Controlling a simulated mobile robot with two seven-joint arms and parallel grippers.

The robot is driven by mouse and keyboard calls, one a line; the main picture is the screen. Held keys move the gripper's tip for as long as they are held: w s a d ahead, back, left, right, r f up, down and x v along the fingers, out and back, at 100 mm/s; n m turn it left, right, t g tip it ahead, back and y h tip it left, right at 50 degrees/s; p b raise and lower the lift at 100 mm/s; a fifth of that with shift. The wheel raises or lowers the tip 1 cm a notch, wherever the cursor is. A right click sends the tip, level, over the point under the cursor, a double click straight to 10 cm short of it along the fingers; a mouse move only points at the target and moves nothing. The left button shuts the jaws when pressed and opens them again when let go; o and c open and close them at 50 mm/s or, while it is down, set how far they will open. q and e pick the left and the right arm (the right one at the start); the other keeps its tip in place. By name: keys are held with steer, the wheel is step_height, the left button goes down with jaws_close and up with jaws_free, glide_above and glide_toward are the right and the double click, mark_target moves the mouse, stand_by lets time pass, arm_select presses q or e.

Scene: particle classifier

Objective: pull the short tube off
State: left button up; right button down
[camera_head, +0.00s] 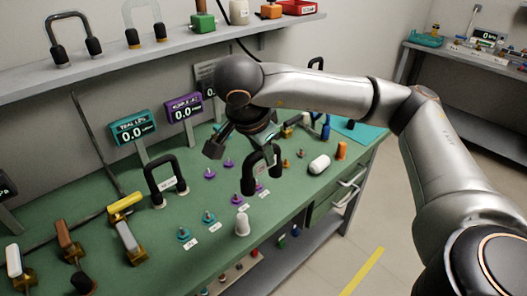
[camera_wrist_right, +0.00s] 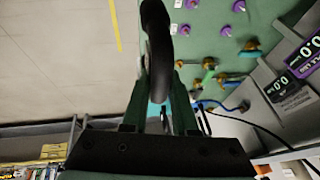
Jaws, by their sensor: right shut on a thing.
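My right gripper (camera_head: 264,148) is shut on a black U-shaped tube (camera_head: 250,183), the smaller of the black loops at the bench. The tube hangs with its two ends down, over the purple-based pegs. In the right wrist view the tube (camera_wrist_right: 157,45) stands large between the fingers (camera_wrist_right: 160,85). Several purple-based pegs (camera_head: 209,173) show bare on the bench, and some also show in the right wrist view (camera_wrist_right: 184,30). The tube's ends look apart from them, though the exact gap is hard to tell. My left gripper is not in view.
A larger black U-shaped tube (camera_head: 164,168) with a white label stands on the green bench (camera_head: 130,270). Teal-based pegs (camera_head: 184,235), a white cone (camera_head: 242,224) and a white capsule (camera_head: 319,164) are nearby. Display screens (camera_head: 133,128) stand behind. A shelf (camera_head: 190,48) runs above.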

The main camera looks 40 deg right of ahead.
step_height(320, 180, up, 3)
steer(key=p, duration=0.3)
stand_by(0.4)
